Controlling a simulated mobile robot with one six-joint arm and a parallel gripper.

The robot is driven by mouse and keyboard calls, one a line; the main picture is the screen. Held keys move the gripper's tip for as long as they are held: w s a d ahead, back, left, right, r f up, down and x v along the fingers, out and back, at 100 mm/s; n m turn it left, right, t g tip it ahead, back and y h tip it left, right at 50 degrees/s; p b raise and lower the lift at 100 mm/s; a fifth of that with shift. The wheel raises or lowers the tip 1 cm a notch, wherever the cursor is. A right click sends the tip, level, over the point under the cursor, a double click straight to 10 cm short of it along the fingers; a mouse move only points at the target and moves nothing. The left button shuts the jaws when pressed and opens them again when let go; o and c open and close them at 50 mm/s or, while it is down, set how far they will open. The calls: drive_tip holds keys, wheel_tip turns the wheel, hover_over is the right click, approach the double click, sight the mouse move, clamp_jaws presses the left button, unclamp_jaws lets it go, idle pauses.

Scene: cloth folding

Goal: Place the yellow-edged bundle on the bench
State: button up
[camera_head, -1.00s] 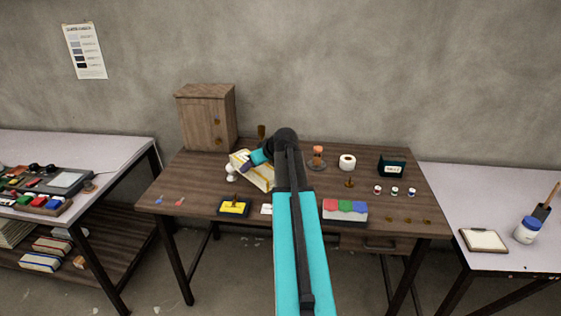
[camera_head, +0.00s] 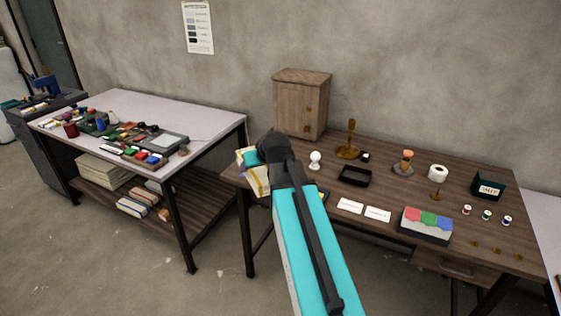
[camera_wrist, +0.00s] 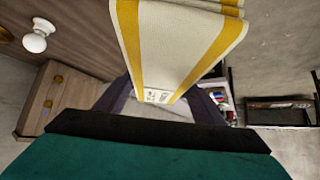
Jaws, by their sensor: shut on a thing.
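The white cloth bundle with yellow edge bands (camera_wrist: 172,45) hangs folded in my gripper (camera_wrist: 165,100), whose dark fingers close on it from both sides in the wrist view. In the head view the bundle (camera_head: 258,182) shows small beside my gripper (camera_head: 248,160), over the left edge of the wooden desk, partly hidden by my arm. A white-topped bench (camera_head: 205,112) stands to the left, apart from the bundle, with a wooden lower shelf (camera_head: 190,210).
The bench's front left carries a tool tray (camera_head: 160,140) and small coloured items; its back right top is clear. On the desk (camera_head: 350,215) stand a wooden cabinet (camera_head: 300,105), a white knob (camera_head: 315,158) and a black tray (camera_head: 355,175).

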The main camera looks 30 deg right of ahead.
drive_tip(key=a+r, duration=0.1)
drive_tip(key=a, duration=1.6)
drive_tip(key=shift+s+r+n, duration=0.25)
drive_tip(key=shift+s+n, duration=0.05)
drive_tip(key=shift+s, duration=0.1)
drive_tip(key=shift+d, duration=0.2)
